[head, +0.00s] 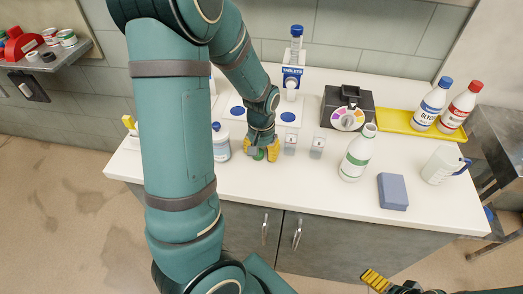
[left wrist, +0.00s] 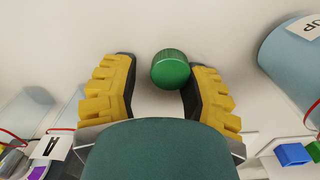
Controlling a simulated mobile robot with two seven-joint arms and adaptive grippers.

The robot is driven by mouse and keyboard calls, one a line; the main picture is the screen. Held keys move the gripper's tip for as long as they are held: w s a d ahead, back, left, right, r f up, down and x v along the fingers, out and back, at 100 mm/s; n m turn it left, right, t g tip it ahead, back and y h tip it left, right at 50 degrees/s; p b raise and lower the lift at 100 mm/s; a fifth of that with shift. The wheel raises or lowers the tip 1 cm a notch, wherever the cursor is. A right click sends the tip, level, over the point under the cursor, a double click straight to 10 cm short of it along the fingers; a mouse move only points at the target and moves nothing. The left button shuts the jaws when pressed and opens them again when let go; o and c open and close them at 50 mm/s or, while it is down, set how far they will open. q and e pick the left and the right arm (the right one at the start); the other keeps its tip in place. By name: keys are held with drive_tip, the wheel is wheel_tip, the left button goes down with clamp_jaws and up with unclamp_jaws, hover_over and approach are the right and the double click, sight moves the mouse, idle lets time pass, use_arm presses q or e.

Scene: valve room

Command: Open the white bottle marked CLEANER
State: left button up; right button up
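A white bottle with a green band (head: 355,157) stands upright on the white counter, right of centre in the head view. Its neck shows no cap; its lettering is too small to read. A green cap (head: 259,154) is at my left gripper (head: 262,150), low over the counter. In the left wrist view the green cap (left wrist: 171,69) lies between the spread yellow fingers of my left gripper (left wrist: 162,80), close to the right finger, with a gap to the left one. My right gripper (head: 376,281) shows partly at the bottom edge, away from the counter.
A blue-grey block (head: 393,191) and a white jug (head: 442,166) are right of the bottle. A black device with a coloured dial (head: 347,112) stands behind it. A yellow tray (head: 397,122) holds two bottles. A blue-capped bottle (head: 221,144) is left of my left gripper.

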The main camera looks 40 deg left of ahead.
sight(261, 152)
idle(0.3)
use_arm(q)
drive_tip(key=shift+r, duration=0.3)
wheel_tip(261, 152, up, 12)
drive_tip(key=p, duration=0.3)
drive_tip(key=shift+p, duration=0.35)
use_arm(e)
drive_tip(key=r, duration=0.2)
drive_tip(key=w+r, duration=0.1)
drive_tip(key=shift+w+d+r, duration=0.1)
drive_tip(key=shift+r, duration=0.25)
use_arm(q)
drive_tip(key=shift+s+f, duration=0.1)
drive_tip(key=shift+f, duration=0.1)
